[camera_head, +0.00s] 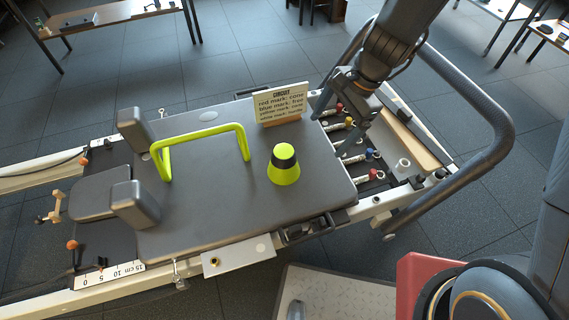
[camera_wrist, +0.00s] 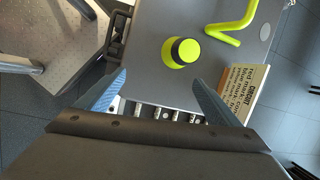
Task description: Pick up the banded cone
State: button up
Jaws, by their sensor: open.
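The banded cone (camera_head: 283,165) is yellow-green with a dark band near its top. It stands upright on the grey reformer carriage (camera_head: 220,195), right of its middle. The cone also shows in the wrist view (camera_wrist: 181,51), beyond my fingertips. My gripper (camera_head: 337,135) is open and empty. It is above the spring end of the reformer, to the right of the cone and apart from it. In the wrist view my two blue-grey fingers (camera_wrist: 158,80) are spread wide, with the cone ahead of the gap between them.
A yellow-green hurdle-shaped bar (camera_head: 203,133) stands left of the cone. A small sign card (camera_head: 280,104) stands behind the cone. Springs with coloured knobs (camera_head: 355,150) lie at the carriage's right end. A dark curved rail (camera_head: 490,110) rises at right. Bare carriage surrounds the cone.

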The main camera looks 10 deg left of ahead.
aim_at(284, 151)
jog(key=w+a+f+m+b, duration=0.1)
jog(key=a+f+m, duration=0.1)
jog(key=a+f, duration=0.2)
jog(key=w+a+f+m+b, duration=0.1)
jog(key=a+f+m, duration=0.1)
jog(key=a+f, duration=0.2)
jog(key=w+a+f+m+y+b, duration=0.1)
jog(key=a+f+m, duration=0.1)
jog(key=a+f, duration=0.2)
notch_tip(284, 151, down, 3)
jog(key=shift+f, duration=0.1)
jog(key=shift+x, duration=2.8)
jog(key=shift+w, duration=0.1)
jog(key=c, duration=1.1)
